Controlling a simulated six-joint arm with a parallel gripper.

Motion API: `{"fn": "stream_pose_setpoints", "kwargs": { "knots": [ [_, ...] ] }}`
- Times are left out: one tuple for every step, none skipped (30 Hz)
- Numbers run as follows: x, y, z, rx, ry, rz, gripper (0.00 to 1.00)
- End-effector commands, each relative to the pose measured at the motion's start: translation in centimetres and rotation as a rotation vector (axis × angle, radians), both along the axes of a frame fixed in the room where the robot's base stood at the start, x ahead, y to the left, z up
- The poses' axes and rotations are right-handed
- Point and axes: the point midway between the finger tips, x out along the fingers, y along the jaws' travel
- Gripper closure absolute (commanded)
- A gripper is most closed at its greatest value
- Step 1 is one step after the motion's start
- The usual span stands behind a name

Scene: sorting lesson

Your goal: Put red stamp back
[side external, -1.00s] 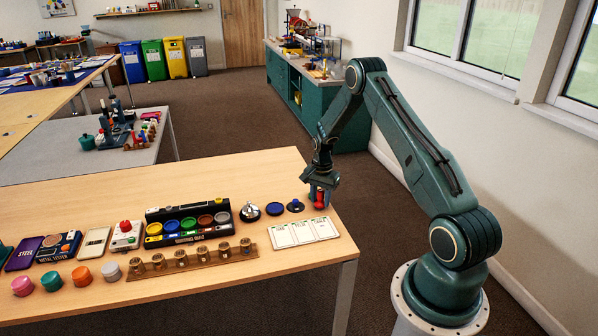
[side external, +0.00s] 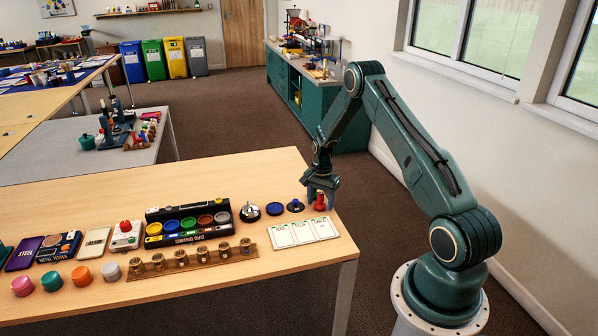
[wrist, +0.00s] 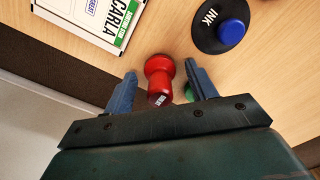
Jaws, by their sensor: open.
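The red stamp (side external: 320,202) stands upright on the wooden table near its right end. In the wrist view the red stamp (wrist: 159,72) lies between the two fingers, with a gap on each side. My gripper (side external: 320,192) is open, pointing down with its fingers about the stamp. The wrist view also shows my gripper (wrist: 162,82) open, with a blue-grey finger on either side.
White cards (side external: 303,232) lie just in front of the stamp. A black round ink pad with a blue knob (side external: 295,206) stands left of it, beside a blue disc (side external: 275,209) and a bell (side external: 249,211). A wooden rack (side external: 192,260) stands further left. The table's right edge is close.

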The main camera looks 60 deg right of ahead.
Motion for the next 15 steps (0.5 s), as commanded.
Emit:
{"fn": "stream_pose_setpoints", "kwargs": {
  "knots": [
    [0.0,0.0,0.1,0.0,0.0,0.0,0.43],
    [0.0,0.0,0.2,0.0,0.0,0.0,0.43],
    [0.0,0.0,0.3,0.0,0.0,0.0,0.43],
    [0.0,0.0,0.4,-0.001,-0.001,0.0,0.43],
    [0.0,0.0,0.6,-0.001,-0.001,0.0,0.43],
    [0.0,0.0,0.9,-0.001,-0.001,0.0,0.43],
    [0.0,0.0,1.1,-0.001,-0.001,0.0,0.43],
    [0.0,0.0,1.4,-0.001,-0.001,0.0,0.43],
    [0.0,0.0,1.8,-0.001,-0.001,0.0,0.43],
    [0.0,0.0,2.1,-0.001,-0.001,0.0,0.43],
    [0.0,0.0,2.4,-0.001,-0.001,0.0,0.43],
    [0.0,0.0,3.0,-0.002,-0.002,0.0,0.43],
    [0.0,0.0,3.4,-0.002,-0.002,0.0,0.43],
    [0.0,0.0,3.8,-0.001,-0.002,0.0,0.43],
    [0.1,0.0,4.5,-0.002,-0.002,0.0,0.43]
  ]
}}
